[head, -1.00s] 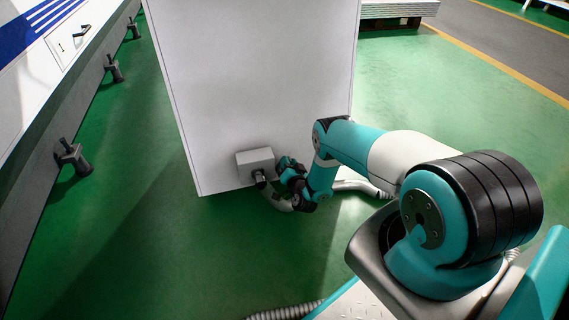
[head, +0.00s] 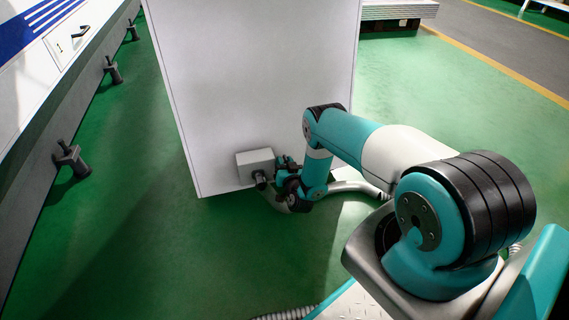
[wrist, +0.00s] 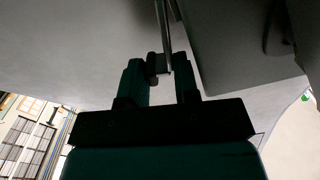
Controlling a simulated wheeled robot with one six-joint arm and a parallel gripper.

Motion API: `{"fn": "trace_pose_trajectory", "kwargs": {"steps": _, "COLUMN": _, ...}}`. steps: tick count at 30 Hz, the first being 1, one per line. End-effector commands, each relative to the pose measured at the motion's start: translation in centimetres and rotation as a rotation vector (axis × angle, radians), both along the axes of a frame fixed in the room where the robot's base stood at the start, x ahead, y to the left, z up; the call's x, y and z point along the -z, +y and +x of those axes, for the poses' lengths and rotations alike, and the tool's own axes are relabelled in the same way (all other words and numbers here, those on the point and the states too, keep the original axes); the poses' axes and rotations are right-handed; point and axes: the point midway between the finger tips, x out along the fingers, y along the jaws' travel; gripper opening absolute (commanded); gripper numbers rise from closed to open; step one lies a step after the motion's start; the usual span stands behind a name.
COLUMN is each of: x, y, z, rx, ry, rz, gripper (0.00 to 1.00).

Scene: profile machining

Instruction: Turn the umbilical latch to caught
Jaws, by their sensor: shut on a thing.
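The umbilical's grey socket box (head: 255,160) is fixed low on the front of a white cabinet in the head view, with a dark connector (head: 261,180) on its underside. My gripper (head: 284,162) is at the box's right side. In the wrist view my gripper (wrist: 161,72) has its two dark fingers on either side of the small latch handle (wrist: 154,64), shut on it. A thin latch bar (wrist: 163,38) runs up from there, beside the grey box (wrist: 250,60). The handle is hidden in the head view, so the latch's exact angle is hard to tell.
The white cabinet (head: 250,75) stands close behind the box. A pale hose (head: 350,186) lies on the floor to the right, behind my arm. A long machine bed with dark feet (head: 70,158) runs along the left. Green floor is clear between.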

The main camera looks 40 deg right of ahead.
Motion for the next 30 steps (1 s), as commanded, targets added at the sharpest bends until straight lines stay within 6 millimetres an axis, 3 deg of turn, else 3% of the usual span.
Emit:
{"fn": "trace_pose_trajectory", "kwargs": {"steps": 5, "x": 0.34, "y": -0.14, "z": -0.36, "rx": 0.004, "ry": 0.009, "rz": -0.004, "gripper": 0.0}}
{"fn": "trace_pose_trajectory", "kwargs": {"steps": 6, "x": 0.34, "y": -0.14, "z": -0.36, "rx": 0.004, "ry": 0.009, "rz": -0.004, "gripper": 0.33}}
{"fn": "trace_pose_trajectory", "kwargs": {"steps": 9, "x": 0.3, "y": -0.1, "z": -0.31, "rx": 0.003, "ry": 0.008, "rz": -0.001, "gripper": 0.51}}
{"fn": "trace_pose_trajectory", "kwargs": {"steps": 30, "x": -0.22, "y": 0.29, "z": 0.3, "rx": -0.006, "ry": -0.006, "rz": 0.004, "gripper": 0.51}}
